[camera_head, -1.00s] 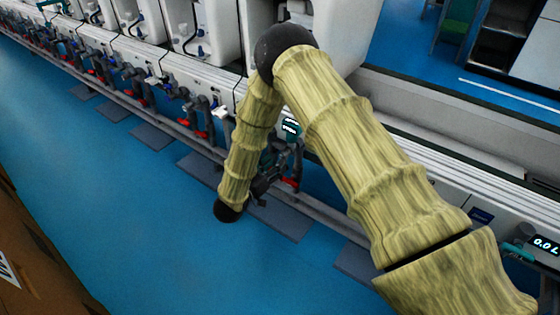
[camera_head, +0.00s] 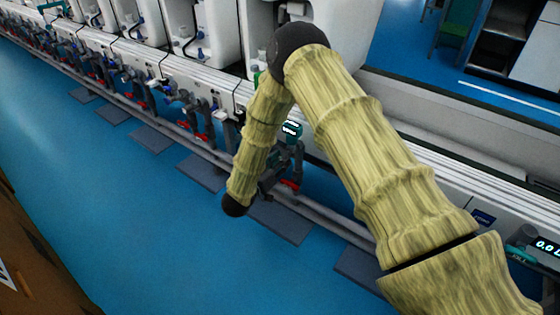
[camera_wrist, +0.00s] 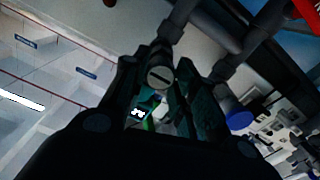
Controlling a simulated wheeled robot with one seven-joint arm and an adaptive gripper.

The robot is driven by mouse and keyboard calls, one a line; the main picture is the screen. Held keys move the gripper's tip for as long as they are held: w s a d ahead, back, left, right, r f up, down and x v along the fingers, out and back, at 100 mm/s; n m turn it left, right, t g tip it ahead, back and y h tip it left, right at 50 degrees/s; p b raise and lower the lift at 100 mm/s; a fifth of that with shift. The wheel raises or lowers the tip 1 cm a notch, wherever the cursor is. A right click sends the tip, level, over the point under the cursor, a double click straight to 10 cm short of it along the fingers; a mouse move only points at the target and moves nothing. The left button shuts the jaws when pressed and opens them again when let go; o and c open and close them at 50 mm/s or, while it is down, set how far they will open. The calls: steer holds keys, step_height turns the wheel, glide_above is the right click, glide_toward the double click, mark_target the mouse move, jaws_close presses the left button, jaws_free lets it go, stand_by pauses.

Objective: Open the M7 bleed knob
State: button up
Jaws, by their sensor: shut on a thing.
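In the wrist view my gripper (camera_wrist: 165,92) has its two dark fingers closed on either side of a small round grey piece with a slot, which I take to be the bleed knob (camera_wrist: 160,77). No M7 label is readable. A teal pump with a lit display (camera_wrist: 138,113) shows behind the fingers. In the head view the same kind of teal display (camera_head: 291,128) shows just right of my forearm. My gripper (camera_head: 268,181) is a dark shape beside the pump there, mostly hidden by my wrist, and the knob is not visible.
Dark pipes with red handles (camera_head: 291,184) run close beside my gripper. A line of similar pumps and white tanks (camera_head: 212,35) stretches to the upper left. A second teal unit (camera_head: 522,246) stands at lower right.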

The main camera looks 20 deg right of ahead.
steer(key=shift+r+n+p, duration=0.15)
steer(key=shift+n+p, duration=0.25)
steer(key=shift+p, duration=0.25)
steer(key=n+p, duration=0.3)
steer(key=n, duration=0.2)
steer(key=n+p, duration=0.3)
steer(key=n, duration=0.3)
steer(key=n+p, duration=0.3)
steer(key=n, duration=0.2)
steer(key=shift+a+f+n, duration=0.2)
steer(key=shift+f+n, duration=0.15)
steer(key=shift+n, duration=0.35)
steer(key=o, duration=1)
steer(key=shift+o, duration=0.2)
steer(key=shift+d, duration=0.1)
